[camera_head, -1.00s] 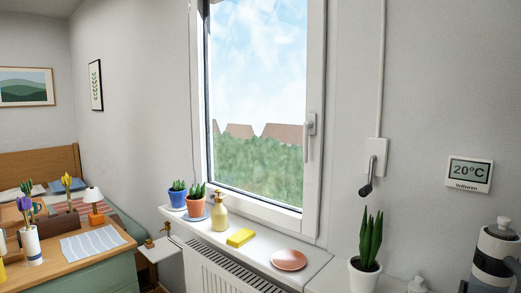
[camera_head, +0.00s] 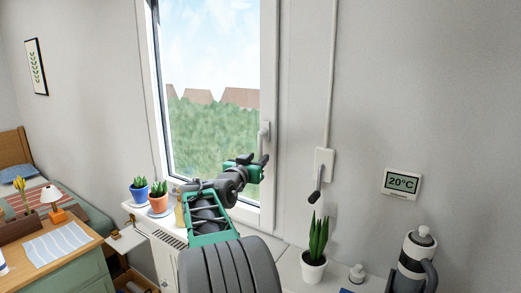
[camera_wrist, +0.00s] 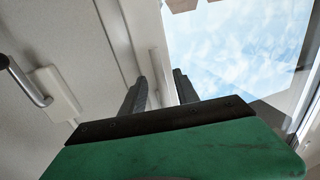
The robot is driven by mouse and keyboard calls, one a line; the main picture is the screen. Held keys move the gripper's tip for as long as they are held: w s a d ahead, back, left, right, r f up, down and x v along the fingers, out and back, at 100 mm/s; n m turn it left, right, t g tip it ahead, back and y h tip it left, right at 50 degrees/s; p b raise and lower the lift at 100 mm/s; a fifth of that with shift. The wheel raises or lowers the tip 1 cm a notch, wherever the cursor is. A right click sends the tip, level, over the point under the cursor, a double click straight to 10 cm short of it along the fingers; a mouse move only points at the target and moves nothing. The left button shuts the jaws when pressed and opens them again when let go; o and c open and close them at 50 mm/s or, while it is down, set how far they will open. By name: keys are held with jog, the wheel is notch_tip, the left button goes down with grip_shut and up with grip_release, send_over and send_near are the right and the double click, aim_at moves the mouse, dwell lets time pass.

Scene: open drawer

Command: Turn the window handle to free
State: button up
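The window handle (camera_head: 264,133) is pale and points down on the right side of the white window frame (camera_head: 268,60). The window looks shut. My gripper (camera_head: 257,160) is raised in front of the window, near the handle's lower end. My arm covers part of the sill. In the wrist view my gripper (camera_wrist: 160,85) has its two dark fingers apart, with a gap between them. I see no clear grip on the handle, and I cannot tell whether the fingers touch it.
A wall box (camera_head: 324,162) with a dark crank stands right of the window. Two small pots (camera_head: 158,196) stand on the sill's left end. A desk (camera_head: 60,265) is at left.

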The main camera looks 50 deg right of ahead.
aim_at(259, 156)
jog(key=p+x, duration=0.1)
jog(key=x, duration=0.2)
jog(key=shift+w+d, duration=0.1)
jog(key=shift+d, duration=0.15)
jog(key=shift+c, duration=0.3)
grip_shut()
dwell(0.9)
